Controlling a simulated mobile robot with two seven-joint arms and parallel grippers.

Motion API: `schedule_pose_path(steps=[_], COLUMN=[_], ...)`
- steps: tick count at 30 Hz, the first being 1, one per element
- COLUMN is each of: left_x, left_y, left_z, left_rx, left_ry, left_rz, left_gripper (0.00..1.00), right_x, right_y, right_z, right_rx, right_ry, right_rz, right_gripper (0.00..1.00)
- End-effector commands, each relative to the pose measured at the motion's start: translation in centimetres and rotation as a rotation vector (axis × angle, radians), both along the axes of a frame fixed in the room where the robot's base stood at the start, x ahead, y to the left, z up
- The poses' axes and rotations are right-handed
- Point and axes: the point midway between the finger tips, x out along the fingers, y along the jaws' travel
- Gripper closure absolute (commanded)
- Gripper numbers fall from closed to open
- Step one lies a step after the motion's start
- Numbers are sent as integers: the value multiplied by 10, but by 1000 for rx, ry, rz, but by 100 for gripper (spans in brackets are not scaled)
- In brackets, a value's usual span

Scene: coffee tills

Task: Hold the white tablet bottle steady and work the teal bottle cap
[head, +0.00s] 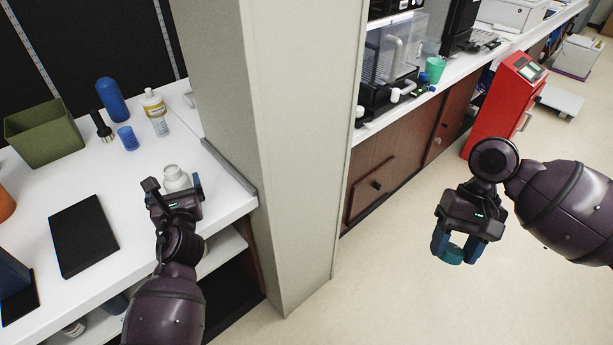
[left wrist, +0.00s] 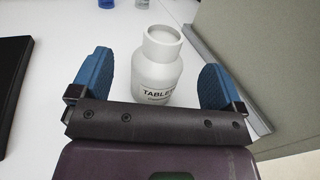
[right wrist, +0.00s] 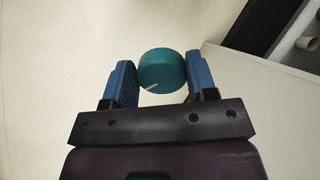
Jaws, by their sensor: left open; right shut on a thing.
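The white tablet bottle (head: 176,178) stands upright near the right end of the white counter, and its neck shows no cap. It also shows in the left wrist view (left wrist: 157,72), with part of a "TABLET" label readable. My left gripper (head: 172,188) is open, with its blue fingers on either side of the bottle and visible gaps between. My right gripper (head: 455,248) is shut on the teal bottle cap (right wrist: 161,69), which has a pale mark on its side. In the head view the cap (head: 454,256) hangs over the open floor, well away from the bottle.
A tall beige pillar (head: 270,140) stands between my two grippers. On the counter are a black flat case (head: 83,235), a green bin (head: 45,133), a blue bottle (head: 112,100), a blue cup (head: 128,138) and a yellow-labelled bottle (head: 154,105). A red cabinet (head: 503,105) stands behind my right arm.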

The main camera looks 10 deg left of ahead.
Motion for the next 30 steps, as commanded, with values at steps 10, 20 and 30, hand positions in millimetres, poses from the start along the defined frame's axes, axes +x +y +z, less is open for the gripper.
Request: schedule_pose_path(steps=[10, 20, 30], left_x=[34, 37, 37], left_y=[19, 21, 21], left_z=[0, 0, 0], left_rx=[-1, -1, -1], left_ry=[0, 0, 0], left_rz=[0, 0, 0], left_gripper=[6, 6, 49], right_x=[0, 0, 0], right_y=[0, 0, 0], right_z=[-7, -7, -7], right_rx=[0, 0, 0], right_ry=[9, 9, 9], right_rz=[0, 0, 0], right_gripper=[71, 71, 71])
